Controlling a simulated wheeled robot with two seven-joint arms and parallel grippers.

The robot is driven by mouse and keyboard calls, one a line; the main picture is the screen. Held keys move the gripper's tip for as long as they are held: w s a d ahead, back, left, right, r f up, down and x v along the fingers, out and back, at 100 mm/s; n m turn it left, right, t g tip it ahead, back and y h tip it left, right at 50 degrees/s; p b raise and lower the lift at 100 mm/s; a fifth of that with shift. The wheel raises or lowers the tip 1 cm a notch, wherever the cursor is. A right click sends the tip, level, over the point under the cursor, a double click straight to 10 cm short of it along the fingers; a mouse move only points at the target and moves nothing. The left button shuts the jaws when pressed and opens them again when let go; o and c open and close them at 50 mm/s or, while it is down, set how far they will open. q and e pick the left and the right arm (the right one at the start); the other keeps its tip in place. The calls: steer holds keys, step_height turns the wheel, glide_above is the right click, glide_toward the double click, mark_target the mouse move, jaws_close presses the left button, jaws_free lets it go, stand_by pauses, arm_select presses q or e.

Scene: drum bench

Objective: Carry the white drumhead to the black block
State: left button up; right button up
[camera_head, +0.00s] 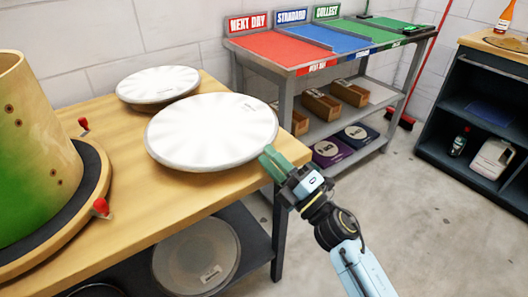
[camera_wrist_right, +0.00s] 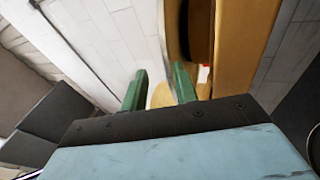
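A large white drumhead (camera_head: 211,130) lies flat on the wooden bench (camera_head: 135,215), its right side reaching past the bench edge. A second, smaller-looking white drumhead (camera_head: 158,84) lies behind it. My right gripper (camera_head: 268,158) is at the near right rim of the large drumhead; I cannot tell from the head view whether it touches. In the right wrist view its green fingers (camera_wrist_right: 160,80) stand apart, with no clear grip on the rim. My left gripper is out of view. I cannot identify the black block.
A wooden drum shell (camera_head: 35,150) with red-tipped clamps stands at left. Another round head (camera_head: 196,257) is on the lower shelf. A rack with red, blue and green panels (camera_head: 345,40) stands behind. A dark cabinet (camera_head: 475,110) is at right.

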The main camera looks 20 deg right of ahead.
steer(key=v, duration=0.9)
steer(key=s+d+f+m+g+h, duration=0.1)
steer(key=d+f+m+g+h, duration=0.55)
steer(key=f+m+h, duration=0.85)
steer(key=s+f+m+g+y, duration=0.1)
steer(key=s+f+m+g, duration=0.2)
steer(key=s+f+g, duration=0.2)
steer(key=s+a+f+m+g+y, duration=0.1)
steer(key=s+f+m+g, duration=0.3)
steer(key=s, duration=0.7)
steer(key=shift+s+a+f+g+y, duration=0.25)
steer(key=shift+s+f+g+y, duration=0.15)
steer(key=shift+f+y, duration=0.2)
arm_select(q)
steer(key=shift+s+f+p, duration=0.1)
steer(key=shift+p, duration=0.25)
arm_select(e)
steer(key=shift+f, duration=0.1)
